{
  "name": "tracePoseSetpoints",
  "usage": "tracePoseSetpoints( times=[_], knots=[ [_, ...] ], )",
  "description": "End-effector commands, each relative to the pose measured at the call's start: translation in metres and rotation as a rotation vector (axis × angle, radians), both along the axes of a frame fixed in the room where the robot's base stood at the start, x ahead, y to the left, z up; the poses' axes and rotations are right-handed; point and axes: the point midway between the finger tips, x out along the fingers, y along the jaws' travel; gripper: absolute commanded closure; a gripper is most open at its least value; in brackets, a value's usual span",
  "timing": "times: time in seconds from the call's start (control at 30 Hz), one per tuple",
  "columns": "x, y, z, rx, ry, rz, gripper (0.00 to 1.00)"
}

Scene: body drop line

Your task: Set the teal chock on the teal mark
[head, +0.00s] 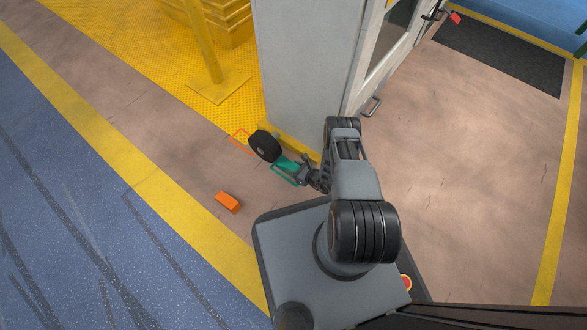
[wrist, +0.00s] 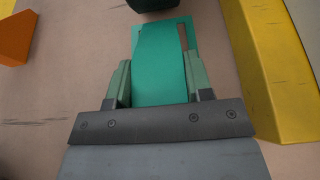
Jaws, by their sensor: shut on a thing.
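My gripper (head: 299,170) is shut on the teal chock (head: 288,164), with one finger on each side of it in the wrist view (wrist: 158,82). The chock (wrist: 160,60) is over the teal mark (head: 281,180), a teal outline on the floor beside the black wheel. In the wrist view the mark's edge (wrist: 190,32) shows past the chock's upper right, with a thin strip of bare floor between. The chock hides much of the mark. I cannot tell whether the chock touches the floor.
A black wheel (head: 264,146) stands just beyond the chock. An orange outline (head: 239,138) lies past the wheel, and an orange chock (head: 228,202) lies loose on the floor. A grey pillar (head: 300,75) with a yellow base edge (wrist: 265,70) stands close on the right.

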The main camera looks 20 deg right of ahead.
Motion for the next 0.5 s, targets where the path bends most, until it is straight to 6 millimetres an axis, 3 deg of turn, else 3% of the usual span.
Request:
tracePoseSetpoints(
  times=[0.3,0.33,0.5],
  knots=[
    [0.0000,0.0009,-0.0043,0.000,-0.001,0.002,0.86],
    [-0.0002,0.0009,-0.0046,0.000,0.000,0.002,0.51],
    [-0.0002,0.0012,-0.0042,0.000,0.000,0.003,0.35]
  ],
)
